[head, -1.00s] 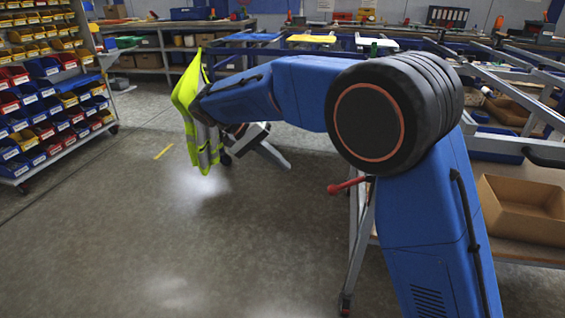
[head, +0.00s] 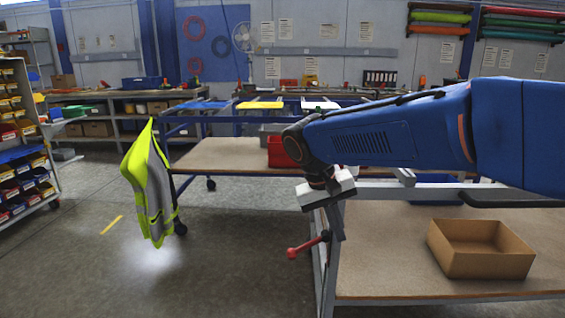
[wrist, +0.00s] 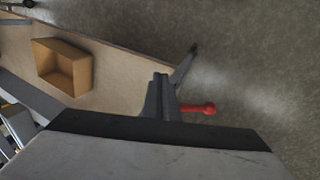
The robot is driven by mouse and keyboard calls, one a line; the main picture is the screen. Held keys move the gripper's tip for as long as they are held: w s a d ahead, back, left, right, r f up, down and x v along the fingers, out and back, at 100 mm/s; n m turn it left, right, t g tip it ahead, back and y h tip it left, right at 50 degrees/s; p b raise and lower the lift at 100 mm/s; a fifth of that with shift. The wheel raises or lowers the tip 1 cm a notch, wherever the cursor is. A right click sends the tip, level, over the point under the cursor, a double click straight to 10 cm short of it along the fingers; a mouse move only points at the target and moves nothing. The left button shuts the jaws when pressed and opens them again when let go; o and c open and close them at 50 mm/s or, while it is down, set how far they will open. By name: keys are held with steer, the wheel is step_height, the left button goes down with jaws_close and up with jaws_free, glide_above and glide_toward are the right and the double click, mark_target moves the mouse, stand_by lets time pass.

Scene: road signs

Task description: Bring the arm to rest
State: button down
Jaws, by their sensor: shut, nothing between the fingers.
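My arm, blue, reaches in from the right edge of the head view above a work table. My gripper (head: 337,236) hangs from its dark wrist and pale block, pointing down by the table's left end. The wrist view shows its grey fingers (wrist: 163,95) together and empty. A yellow and grey high-visibility vest (head: 150,188) hangs to the left, apart from the gripper; what it hangs on is hidden.
A near table (head: 400,270) bears an open cardboard box (head: 480,262); the box also shows in the wrist view (wrist: 60,72). A red-knobbed handle (head: 308,246) juts from the table's left side. A red bin (head: 282,152) stands behind my wrist. The left floor is open.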

steer(key=s+d+f+t+y, duration=0.2)
steer(key=s+d+f, duration=0.2)
steer(key=s+d, duration=0.3)
steer(key=s+d+f+t+y, duration=0.2)
steer(key=s+d+f, duration=0.2)
steer(key=s+d, duration=0.4)
steer(key=shift+s+m, duration=0.3)
steer(key=shift+s, duration=3.05)
steer(key=shift+d, duration=0.1)
